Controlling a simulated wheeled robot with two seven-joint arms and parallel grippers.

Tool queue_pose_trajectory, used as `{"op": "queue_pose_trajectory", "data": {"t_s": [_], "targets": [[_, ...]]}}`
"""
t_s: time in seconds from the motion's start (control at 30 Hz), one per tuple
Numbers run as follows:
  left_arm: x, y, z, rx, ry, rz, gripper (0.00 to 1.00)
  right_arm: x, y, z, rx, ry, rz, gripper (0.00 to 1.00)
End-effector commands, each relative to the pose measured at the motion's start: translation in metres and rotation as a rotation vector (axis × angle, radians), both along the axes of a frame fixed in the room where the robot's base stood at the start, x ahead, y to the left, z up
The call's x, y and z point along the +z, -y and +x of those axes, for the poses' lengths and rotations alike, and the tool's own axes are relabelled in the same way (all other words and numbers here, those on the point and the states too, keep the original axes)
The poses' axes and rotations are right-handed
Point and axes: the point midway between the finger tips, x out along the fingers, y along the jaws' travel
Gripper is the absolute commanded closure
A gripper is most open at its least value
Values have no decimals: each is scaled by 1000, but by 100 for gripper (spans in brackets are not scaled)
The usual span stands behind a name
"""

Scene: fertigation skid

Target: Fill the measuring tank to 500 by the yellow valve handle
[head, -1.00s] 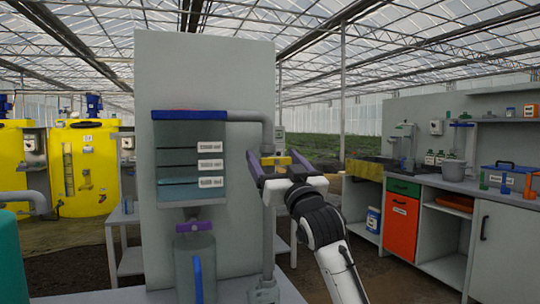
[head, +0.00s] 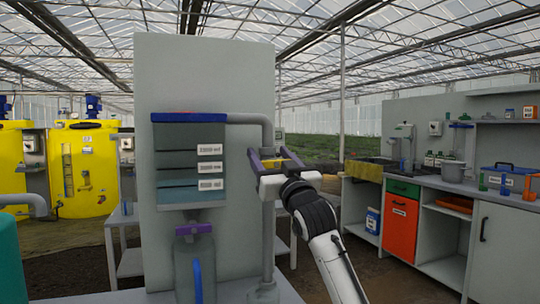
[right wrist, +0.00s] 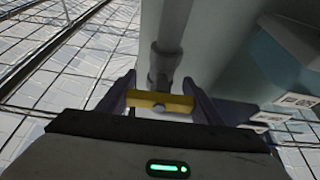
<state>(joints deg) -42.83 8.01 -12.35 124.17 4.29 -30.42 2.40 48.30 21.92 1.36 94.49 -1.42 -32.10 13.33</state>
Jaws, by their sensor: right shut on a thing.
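The yellow valve handle (head: 272,164) sits on the grey pipe at the right of the panel. My right gripper (head: 269,154) is around it, with a purple finger on each side. In the right wrist view the yellow bar (right wrist: 160,101) lies between both fingers of my right gripper (right wrist: 161,96), which is shut on it. The measuring tank (head: 180,160) is a clear box with a blue rim on the panel, with several level marks and small white labels. Its lower part looks tinted, but the exact liquid level is hard to read. My left gripper is out of view.
A purple-handled valve (head: 194,229) is below the tank, above a clear jug (head: 186,272) with a blue handle. The grey pipe (head: 268,225) runs down beside the panel (head: 200,75). A workbench (head: 480,195) stands at right, yellow tanks (head: 85,165) at left.

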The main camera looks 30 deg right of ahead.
Motion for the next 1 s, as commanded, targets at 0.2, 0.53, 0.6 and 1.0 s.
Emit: {"op": "queue_pose_trajectory", "data": {"t_s": [0.2, 0.53, 0.6, 1.0], "targets": [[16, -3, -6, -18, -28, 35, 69, 5, -2, 1, -2, -44, -167, 63], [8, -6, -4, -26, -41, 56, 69, -1, -4, 1, 0, -57, -230, 63], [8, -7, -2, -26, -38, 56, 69, -1, -4, 1, 0, -57, -230, 63], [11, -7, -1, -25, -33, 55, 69, -1, -4, 1, 1, -56, -229, 22]]}}
